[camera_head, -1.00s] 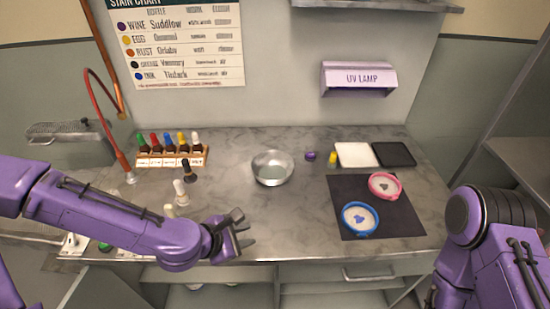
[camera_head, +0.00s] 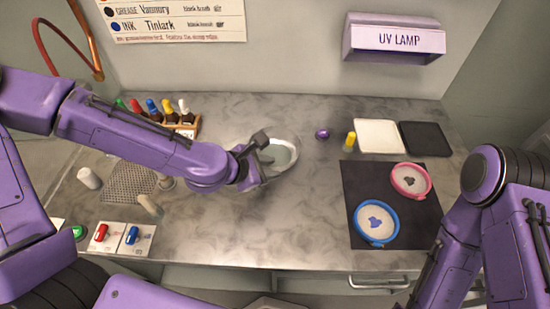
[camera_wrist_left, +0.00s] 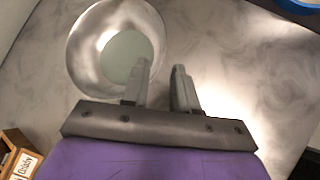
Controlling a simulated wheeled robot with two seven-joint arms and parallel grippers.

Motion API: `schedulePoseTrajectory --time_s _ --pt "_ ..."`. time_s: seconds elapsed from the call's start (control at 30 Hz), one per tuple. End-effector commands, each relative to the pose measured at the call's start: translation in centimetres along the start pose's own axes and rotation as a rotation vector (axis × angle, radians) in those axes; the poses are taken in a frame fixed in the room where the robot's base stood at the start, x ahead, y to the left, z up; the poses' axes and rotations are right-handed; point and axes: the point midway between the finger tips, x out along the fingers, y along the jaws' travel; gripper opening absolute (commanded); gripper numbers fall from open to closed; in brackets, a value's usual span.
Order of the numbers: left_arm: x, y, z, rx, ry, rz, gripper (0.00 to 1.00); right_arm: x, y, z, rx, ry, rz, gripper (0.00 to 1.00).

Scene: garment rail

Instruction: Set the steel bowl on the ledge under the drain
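The steel bowl (camera_head: 288,152) stands on the grey marbled counter, partly covered by my left gripper (camera_head: 264,152) in the head view. In the left wrist view the bowl (camera_wrist_left: 88,50) lies at the upper left, with a pale green-grey round bottom. My left gripper (camera_wrist_left: 162,72) is open there, one finger overlapping the bowl's inside and the other right of its rim. I cannot tell whether either finger touches it. A perforated drain plate (camera_head: 128,182) is set in the counter on the left, partly behind my left arm. No ledge beneath it is visible. My right gripper is out of view.
A rack (camera_head: 188,129) of colour-capped bottles stands behind my left arm. Pale bottles (camera_head: 88,178) stand near the drain. Red and blue items (camera_head: 118,236) lie at the front left. A dark mat (camera_head: 352,190) with two hoops lies on the right. The counter's front middle is clear.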

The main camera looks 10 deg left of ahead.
Motion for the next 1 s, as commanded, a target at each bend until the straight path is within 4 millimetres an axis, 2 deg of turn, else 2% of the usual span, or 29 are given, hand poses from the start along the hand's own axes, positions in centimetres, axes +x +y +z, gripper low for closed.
schedulePoseTrajectory --time_s 0.17,0.4,0.67,0.7,0.77,0.8,1.0 --pt "1.7 0.0 0.2 -0.001 0.001 -0.001 0.29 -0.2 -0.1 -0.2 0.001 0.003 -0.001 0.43" --pt "5.6 0.1 0.3 -0.001 0.001 -0.002 0.29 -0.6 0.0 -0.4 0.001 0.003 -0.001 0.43" --pt "6.2 0.1 0.3 -0.002 -0.001 0.001 0.29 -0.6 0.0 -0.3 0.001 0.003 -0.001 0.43" --pt "6.2 0.1 0.3 -0.002 -0.001 0.001 0.22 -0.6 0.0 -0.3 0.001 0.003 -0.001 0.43" --pt "6.2 0.1 0.3 -0.002 -0.001 0.001 0.03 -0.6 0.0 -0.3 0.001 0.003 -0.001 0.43" --pt "6.2 0.1 0.3 -0.002 -0.001 0.001 0.0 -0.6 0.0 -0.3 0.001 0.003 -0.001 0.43" --pt "6.2 0.1 0.3 -0.002 -0.001 0.0 0.0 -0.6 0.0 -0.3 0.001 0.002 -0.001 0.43"
